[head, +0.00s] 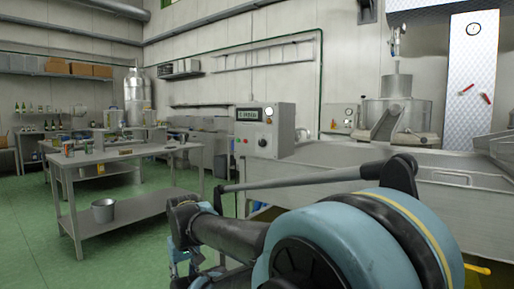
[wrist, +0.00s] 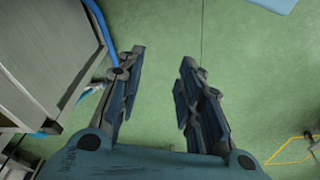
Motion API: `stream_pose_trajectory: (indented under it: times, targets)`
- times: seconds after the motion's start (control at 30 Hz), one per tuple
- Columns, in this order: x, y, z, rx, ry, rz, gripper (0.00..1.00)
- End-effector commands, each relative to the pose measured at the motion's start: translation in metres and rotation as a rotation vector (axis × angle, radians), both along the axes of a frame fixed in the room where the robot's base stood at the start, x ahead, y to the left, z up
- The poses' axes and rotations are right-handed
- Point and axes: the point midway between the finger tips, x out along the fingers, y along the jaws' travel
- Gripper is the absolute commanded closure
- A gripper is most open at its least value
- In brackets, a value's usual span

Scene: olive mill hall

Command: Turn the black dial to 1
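The black dial (head: 262,143) is small and sits low on the front of a grey control box (head: 265,130) in the head view. The box also has a small display and a round gauge above the dial. The dial's pointer and marks are too small to read. My gripper (wrist: 158,75) is open and empty in the wrist view, with its fingers pointing over the green floor. The dial is not in the wrist view. In the head view my arm fills the lower right, below and in front of the box, and the fingertips cannot be made out.
Green floor (head: 30,235) is clear at left.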

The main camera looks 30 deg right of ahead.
Motion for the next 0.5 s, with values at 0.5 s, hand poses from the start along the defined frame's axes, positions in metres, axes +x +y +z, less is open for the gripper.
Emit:
stream_pose_trajectory:
  times: [0.5]
  targets:
    - [0.068,-0.118,0.082,-0.359,-0.208,-0.419,0.49]
